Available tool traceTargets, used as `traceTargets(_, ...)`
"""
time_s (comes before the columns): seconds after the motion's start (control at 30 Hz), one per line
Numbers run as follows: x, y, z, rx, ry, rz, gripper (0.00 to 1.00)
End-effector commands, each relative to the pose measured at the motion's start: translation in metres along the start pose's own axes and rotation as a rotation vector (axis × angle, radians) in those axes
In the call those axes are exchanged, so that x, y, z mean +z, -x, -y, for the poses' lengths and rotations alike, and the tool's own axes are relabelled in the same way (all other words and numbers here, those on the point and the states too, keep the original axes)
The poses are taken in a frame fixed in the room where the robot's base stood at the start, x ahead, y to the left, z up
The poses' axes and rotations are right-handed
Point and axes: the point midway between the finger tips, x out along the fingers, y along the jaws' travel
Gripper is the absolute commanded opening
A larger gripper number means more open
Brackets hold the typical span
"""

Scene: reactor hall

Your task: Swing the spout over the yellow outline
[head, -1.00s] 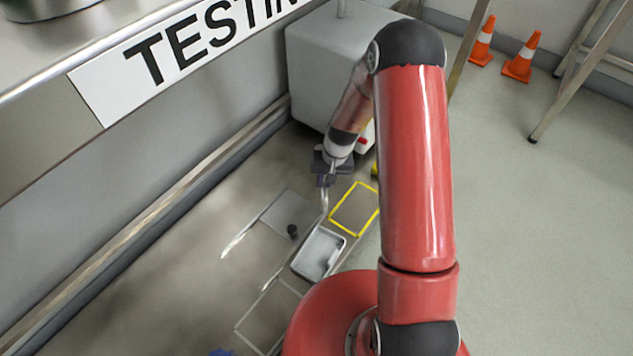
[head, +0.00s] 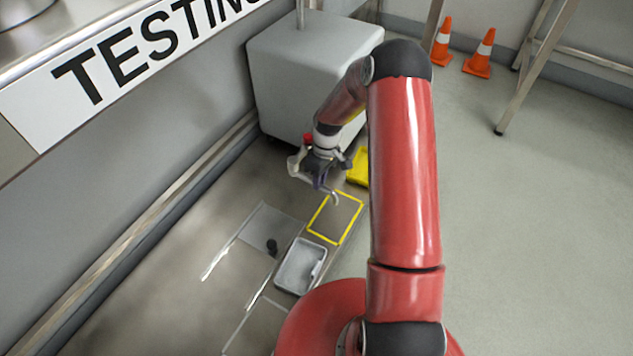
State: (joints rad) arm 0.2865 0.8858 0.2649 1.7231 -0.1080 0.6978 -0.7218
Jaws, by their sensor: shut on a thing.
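The yellow outline (head: 351,225) is a four-sided frame marked on the grey worktop below my arm. My gripper (head: 318,180) is dark and shut on the spout, beyond the outline's far edge. The spout (head: 333,195) is a thin pale curved pipe; its tip shows from under my gripper and appears in the picture just inside the far edge of the outline. Its height above the surface is hard to tell. My gripper hides much of the spout where it is held. A pale fitting (head: 294,166) shows left of my gripper.
A grey tray (head: 300,266) lies in front of the outline, with a dark knob (head: 271,246) on a grey plate to its left. A yellow object (head: 359,168) stands right of my gripper. A big grey box (head: 300,80) is behind; orange cones (head: 441,45) stand farther off.

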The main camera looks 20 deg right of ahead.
Motion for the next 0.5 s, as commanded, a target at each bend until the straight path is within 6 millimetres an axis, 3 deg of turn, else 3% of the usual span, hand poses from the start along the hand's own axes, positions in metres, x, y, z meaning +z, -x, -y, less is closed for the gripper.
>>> traceTargets(0.5, -0.0010, 0.0015, -0.0049, 0.002, 0.047, 0.007, 0.00)
